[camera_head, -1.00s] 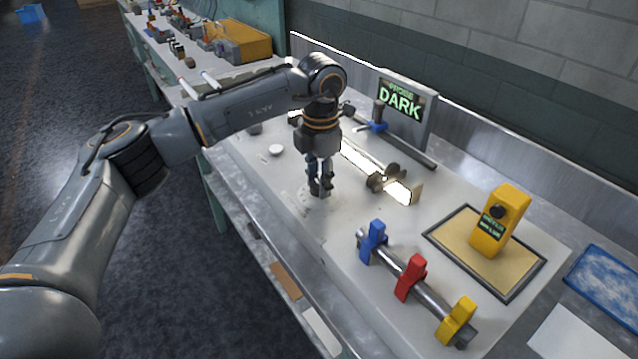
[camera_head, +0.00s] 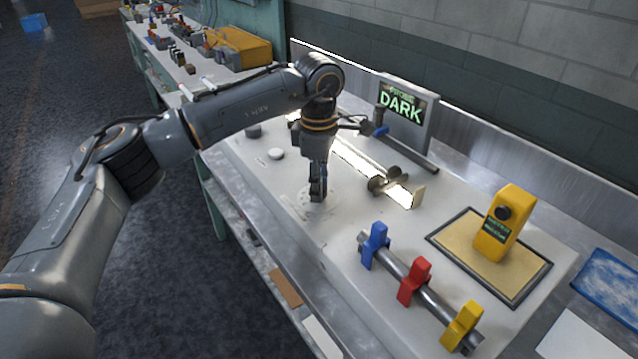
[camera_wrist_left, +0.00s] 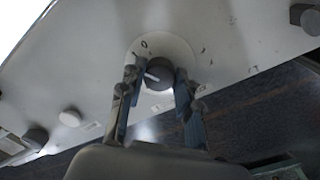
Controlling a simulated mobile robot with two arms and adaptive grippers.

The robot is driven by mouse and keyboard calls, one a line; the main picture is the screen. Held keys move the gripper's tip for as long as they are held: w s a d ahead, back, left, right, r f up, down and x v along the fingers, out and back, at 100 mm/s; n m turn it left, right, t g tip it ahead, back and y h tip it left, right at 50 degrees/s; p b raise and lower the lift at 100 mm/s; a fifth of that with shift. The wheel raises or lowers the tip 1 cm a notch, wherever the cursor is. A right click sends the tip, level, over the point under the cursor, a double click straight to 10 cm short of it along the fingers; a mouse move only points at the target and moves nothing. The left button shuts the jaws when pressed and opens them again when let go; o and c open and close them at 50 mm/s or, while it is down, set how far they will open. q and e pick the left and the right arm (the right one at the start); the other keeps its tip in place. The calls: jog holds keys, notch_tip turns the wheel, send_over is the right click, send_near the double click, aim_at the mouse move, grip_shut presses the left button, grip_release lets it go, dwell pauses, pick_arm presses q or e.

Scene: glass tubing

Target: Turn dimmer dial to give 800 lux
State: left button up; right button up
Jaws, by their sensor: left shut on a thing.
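The dimmer dial (camera_wrist_left: 160,73) is a dark round knob with a white pointer line, on a pale round scale plate (camera_wrist_left: 172,47) in the left wrist view. My left gripper (camera_wrist_left: 157,80) points down at it, one finger on each side, shut on the knob. In the head view the left gripper (camera_head: 317,192) hides the knob, and part of the scale plate (camera_head: 303,206) shows around it. A grey display (camera_head: 401,104) reads "PROBE DARK" in green. A yellow meter (camera_head: 502,224) has a small green screen, too small to read. My right gripper is not in view.
A lit bar (camera_head: 360,165) lies behind the dial, with a rod (camera_head: 410,155) near it. The meter stands on a tan framed pad (camera_head: 459,236). A metal rail (camera_head: 435,299) with blue, red and yellow clips is at front right. A white button (camera_head: 276,153) sits left of the gripper.

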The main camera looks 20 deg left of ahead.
pick_arm(q)
jog(key=shift+m, duration=0.3)
jog(key=o, duration=1.1)
jog(key=shift+o, duration=0.2)
jog(key=shift+r, duration=0.1)
notch_tip(320, 180, up, 12)
jog(key=shift+s, duration=0.15)
